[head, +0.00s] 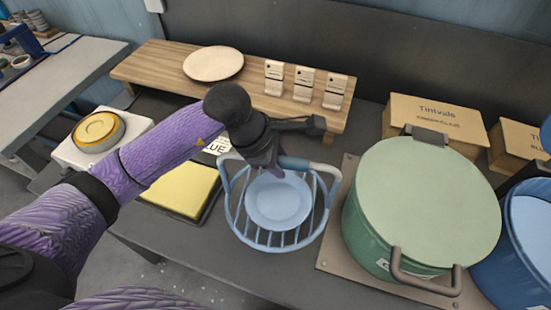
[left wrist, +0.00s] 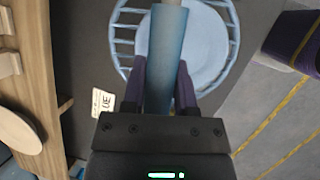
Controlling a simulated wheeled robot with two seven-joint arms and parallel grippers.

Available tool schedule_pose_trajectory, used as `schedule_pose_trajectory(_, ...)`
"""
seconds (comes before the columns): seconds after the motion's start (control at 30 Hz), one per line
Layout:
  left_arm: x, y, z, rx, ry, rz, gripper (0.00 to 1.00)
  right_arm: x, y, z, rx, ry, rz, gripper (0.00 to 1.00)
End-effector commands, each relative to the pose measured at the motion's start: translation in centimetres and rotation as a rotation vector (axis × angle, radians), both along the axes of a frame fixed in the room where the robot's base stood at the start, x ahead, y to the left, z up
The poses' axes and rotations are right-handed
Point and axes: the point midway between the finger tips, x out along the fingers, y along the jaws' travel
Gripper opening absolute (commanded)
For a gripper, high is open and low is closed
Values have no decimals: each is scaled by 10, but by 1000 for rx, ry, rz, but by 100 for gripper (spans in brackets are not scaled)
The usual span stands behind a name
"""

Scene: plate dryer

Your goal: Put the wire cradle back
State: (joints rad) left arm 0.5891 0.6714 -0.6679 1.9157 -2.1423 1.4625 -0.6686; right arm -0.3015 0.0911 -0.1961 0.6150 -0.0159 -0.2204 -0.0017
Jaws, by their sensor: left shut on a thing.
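The blue wire cradle (head: 298,240) is a round basket of wire bars with a handle across its top, at the middle of the head view. A light blue plate (head: 279,203) lies inside it. My left gripper (head: 273,172) is above the cradle and shut on its handle. The left wrist view shows the handle (left wrist: 167,65) between the two fingers, with the plate (left wrist: 205,45) and the cradle's bars (left wrist: 228,12) beyond. I cannot tell whether the cradle touches the counter. My right gripper is not in view.
A green lidded pot (head: 420,205) stands right of the cradle on a board, near cardboard boxes (head: 435,120). A yellow pad (head: 182,190) lies to the left. A wooden shelf (head: 170,68) with a plate and small stands is behind. A blue pot (head: 520,240) is at far right.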

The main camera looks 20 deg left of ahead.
Motion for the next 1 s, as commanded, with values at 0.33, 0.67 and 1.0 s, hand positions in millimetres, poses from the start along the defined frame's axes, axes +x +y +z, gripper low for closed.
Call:
schedule_pose_trajectory(0.33,1,0,-15,-3,0,27,0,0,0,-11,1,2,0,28)
schedule_pose_trajectory(0.67,1,0,-51,-3,-1,25,0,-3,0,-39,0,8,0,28)
schedule_pose_trajectory(1.0,1,0,-66,-2,-1,24,0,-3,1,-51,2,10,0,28)
